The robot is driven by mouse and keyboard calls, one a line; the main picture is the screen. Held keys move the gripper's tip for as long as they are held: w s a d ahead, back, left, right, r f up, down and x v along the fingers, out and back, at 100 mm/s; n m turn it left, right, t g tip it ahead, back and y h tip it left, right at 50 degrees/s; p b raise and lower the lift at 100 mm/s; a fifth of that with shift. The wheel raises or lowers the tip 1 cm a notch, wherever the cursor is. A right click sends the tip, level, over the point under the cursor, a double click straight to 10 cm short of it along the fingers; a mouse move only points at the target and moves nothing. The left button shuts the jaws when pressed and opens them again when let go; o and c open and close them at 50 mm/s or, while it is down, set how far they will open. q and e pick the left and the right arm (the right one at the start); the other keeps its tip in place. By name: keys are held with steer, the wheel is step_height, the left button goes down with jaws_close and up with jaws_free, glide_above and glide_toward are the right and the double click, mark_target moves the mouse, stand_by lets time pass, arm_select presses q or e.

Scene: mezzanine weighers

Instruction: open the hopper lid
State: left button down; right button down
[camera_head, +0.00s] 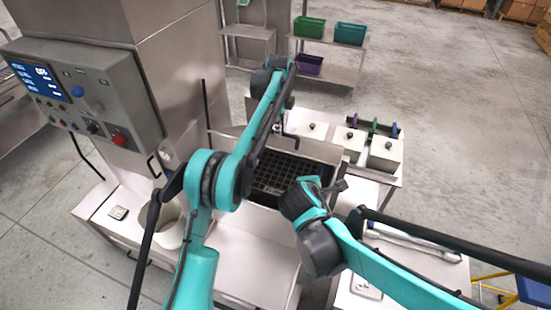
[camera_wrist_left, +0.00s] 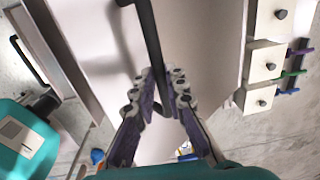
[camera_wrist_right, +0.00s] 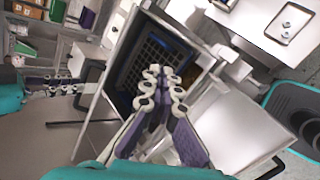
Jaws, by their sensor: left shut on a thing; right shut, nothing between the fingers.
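The hopper (camera_head: 322,192) has a dark grid (camera_head: 285,172) showing in its top opening. The grid also shows in the right wrist view (camera_wrist_right: 160,58). A pale flat panel, which looks like the hopper lid (camera_wrist_left: 205,45), fills the middle of the left wrist view. Its black bar handle (camera_wrist_left: 148,35) runs between the fingers of my left gripper (camera_wrist_left: 162,88), which is shut on it. In the head view, my left arm partly hides the hopper and the lid's exact angle is unclear. My right gripper (camera_wrist_right: 163,85) is shut and empty, near the hopper's right side.
A control box (camera_head: 85,90) with a screen and buttons stands at the left. Small white bins with black knobs (camera_head: 384,152) stand right of the hopper. A white bucket (camera_head: 172,228) is at the left front. A shelf with colored crates (camera_head: 309,27) stands behind on open floor.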

arm_select(q)
steer(key=shift+w+d+f, duration=0.15)
steer(key=shift+d+f, duration=0.05)
steer(key=shift+f, duration=0.05)
arm_select(e)
steer(key=w+a+f+n+t, duration=0.2)
steer(key=a+n, duration=0.5)
steer(key=a, duration=0.1)
steer(key=w+a+f+n+t, duration=0.2)
steer(key=a+n+t, duration=0.1)
steer(key=a+n, duration=0.45)
steer(key=w+d, duration=0.3)
steer(key=w, duration=0.7)
steer(key=shift+w+d+f+h, duration=0.2)
steer(key=shift+w+f+h, duration=0.15)
steer(key=shift+f+h, duration=0.05)
